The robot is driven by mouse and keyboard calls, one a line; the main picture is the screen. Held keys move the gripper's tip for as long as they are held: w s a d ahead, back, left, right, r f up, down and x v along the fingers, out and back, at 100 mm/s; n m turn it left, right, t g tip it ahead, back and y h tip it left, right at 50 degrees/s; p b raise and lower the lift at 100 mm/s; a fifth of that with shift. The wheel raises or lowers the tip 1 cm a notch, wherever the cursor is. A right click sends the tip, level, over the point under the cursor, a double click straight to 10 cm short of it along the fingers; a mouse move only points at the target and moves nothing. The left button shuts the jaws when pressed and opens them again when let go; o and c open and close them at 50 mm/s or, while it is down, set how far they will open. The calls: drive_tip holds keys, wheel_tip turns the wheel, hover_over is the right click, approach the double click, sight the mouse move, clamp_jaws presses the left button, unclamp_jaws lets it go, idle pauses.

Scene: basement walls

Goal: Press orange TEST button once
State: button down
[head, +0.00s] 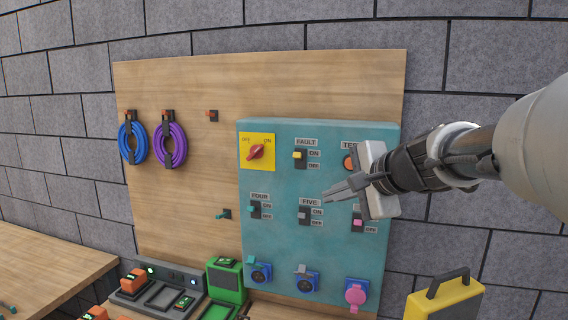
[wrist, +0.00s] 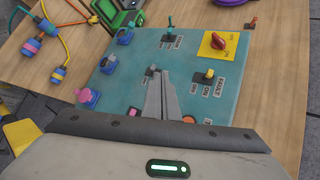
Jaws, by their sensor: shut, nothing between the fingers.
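The orange TEST button (head: 348,162) is at the upper right of a teal panel (head: 280,225). My gripper covers its right side and part of the TEST label in the head view. In the wrist view only a sliver of the orange button (wrist: 189,119) shows above the edge of my gripper's body. My gripper (head: 328,198) is shut and empty. In the wrist view the fingers (wrist: 160,80) point across the panel. I cannot tell how far the tips are from its surface.
The panel also holds a red rotary switch (head: 255,152), a yellow FAULT switch (head: 298,155), other toggles and several sockets. Blue (head: 132,143) and purple (head: 171,145) cable coils hang at left. A yellow case (head: 445,301) stands at lower right.

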drive_tip(key=w+d+r+m+t, duration=0.1)
drive_tip(key=w+d+r+m, duration=0.1)
drive_tip(key=w+d+m, duration=0.1)
drive_tip(key=shift+w+d+r+t+h, duration=0.3)
drive_tip(key=shift+w+d+h, duration=0.1)
drive_tip(key=shift+d, duration=0.4)
